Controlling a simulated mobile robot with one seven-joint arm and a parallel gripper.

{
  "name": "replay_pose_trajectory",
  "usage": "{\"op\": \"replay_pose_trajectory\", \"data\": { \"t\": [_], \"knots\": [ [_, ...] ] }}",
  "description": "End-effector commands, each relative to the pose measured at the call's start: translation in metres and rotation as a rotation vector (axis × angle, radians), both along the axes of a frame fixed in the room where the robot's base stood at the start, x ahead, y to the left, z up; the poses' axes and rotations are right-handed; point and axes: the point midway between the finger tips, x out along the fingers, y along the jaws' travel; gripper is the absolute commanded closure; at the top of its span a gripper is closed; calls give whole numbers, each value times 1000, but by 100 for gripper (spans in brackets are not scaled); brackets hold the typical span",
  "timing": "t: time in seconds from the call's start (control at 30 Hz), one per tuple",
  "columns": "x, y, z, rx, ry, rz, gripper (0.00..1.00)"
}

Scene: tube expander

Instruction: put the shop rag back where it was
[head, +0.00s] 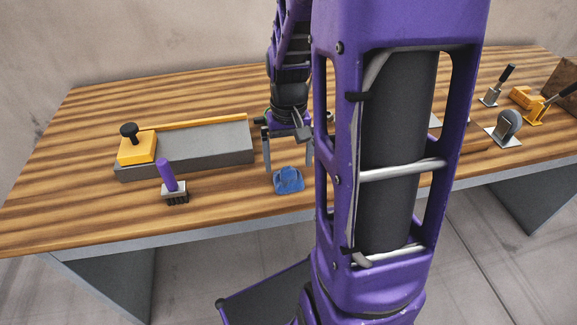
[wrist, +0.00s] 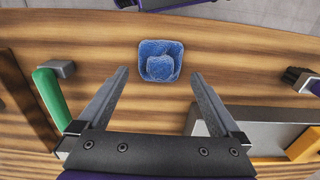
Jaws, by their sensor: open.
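The shop rag is a crumpled blue cloth (head: 288,180) lying on the wooden workbench near its front edge. In the wrist view the rag (wrist: 160,62) lies on bare wood, ahead of and between the lines of the two fingers. My gripper (head: 288,160) is open and empty, pointing down above the bench just behind the rag. In the wrist view its two grey fingers (wrist: 160,75) stand wide apart, and the rag does not appear to be touched by them. The rag's former place is not marked in these frames.
A grey tray-like block (head: 205,150) with a yellow clamp (head: 137,148) stands to the left. A purple-handled brush (head: 172,183) stands in front of it. A green-handled tool (wrist: 50,95) lies on the other side. Several tools stand far right. The bench's left end is clear.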

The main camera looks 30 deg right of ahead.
Motion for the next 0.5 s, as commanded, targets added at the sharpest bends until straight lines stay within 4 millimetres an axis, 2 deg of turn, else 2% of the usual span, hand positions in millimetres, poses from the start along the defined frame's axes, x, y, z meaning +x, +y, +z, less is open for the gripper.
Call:
{"op": "replay_pose_trajectory", "data": {
  "t": [0.03, 0.2, 0.33, 0.5],
  "knots": [
    [1, 0, 16, -1, -5, 0, 0],
    [1, 0, 51, -1, -5, 0, 0],
    [0, 0, 69, -1, -3, 0, 0],
    [0, 0, 79, 0, 0, 0, 0]
  ]
}}
